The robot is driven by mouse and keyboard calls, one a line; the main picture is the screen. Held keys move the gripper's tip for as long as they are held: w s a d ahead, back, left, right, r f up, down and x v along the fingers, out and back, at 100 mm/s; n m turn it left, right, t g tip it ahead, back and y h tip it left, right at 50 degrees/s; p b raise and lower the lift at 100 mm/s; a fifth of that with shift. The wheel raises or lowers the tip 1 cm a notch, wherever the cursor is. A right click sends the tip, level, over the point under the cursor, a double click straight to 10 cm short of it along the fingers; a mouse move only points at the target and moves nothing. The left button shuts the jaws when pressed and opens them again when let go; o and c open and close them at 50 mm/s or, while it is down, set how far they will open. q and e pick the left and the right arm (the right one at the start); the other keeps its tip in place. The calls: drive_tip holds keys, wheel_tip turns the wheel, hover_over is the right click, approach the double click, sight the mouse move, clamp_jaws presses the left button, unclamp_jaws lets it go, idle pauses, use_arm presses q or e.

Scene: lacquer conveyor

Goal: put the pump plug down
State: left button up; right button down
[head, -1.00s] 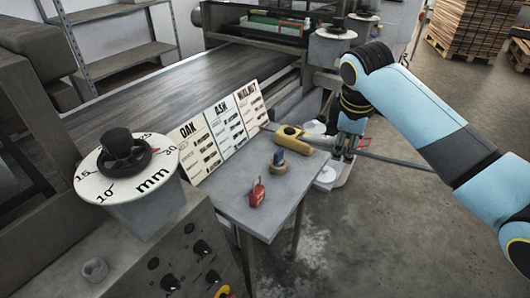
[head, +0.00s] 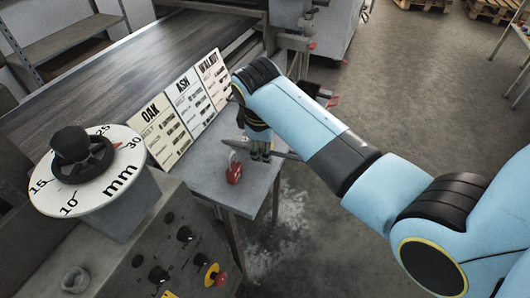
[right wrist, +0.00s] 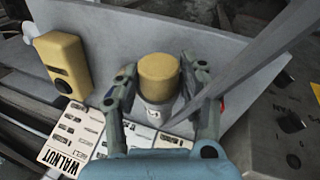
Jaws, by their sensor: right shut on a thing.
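The pump plug (right wrist: 158,70), a yellow-capped piece with a pale grey body, sits between the fingers of my right gripper (right wrist: 160,92) in the right wrist view. The gripper is shut on it. A long grey strip, perhaps its cable, runs from near the fingertips to the upper right. In the head view my right gripper (head: 260,155) points down over the small grey table (head: 207,180), behind the red padlock; the plug is hidden there. I cannot tell whether the plug touches the tabletop. My left gripper is not in view.
A red padlock (head: 233,168) stands on the table near its front edge. The OAK, ASH and WALNUT cards (head: 186,106) line the conveyor side. A dial (head: 88,170) stands at left.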

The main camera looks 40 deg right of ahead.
wheel_tip(320, 180, down, 3)
drive_tip(key=shift+r, duration=0.1)
drive_tip(key=shift+f, duration=0.35)
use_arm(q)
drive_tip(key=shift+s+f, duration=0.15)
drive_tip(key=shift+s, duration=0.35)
use_arm(e)
drive_tip(key=c, duration=0.7)
unclamp_jaws()
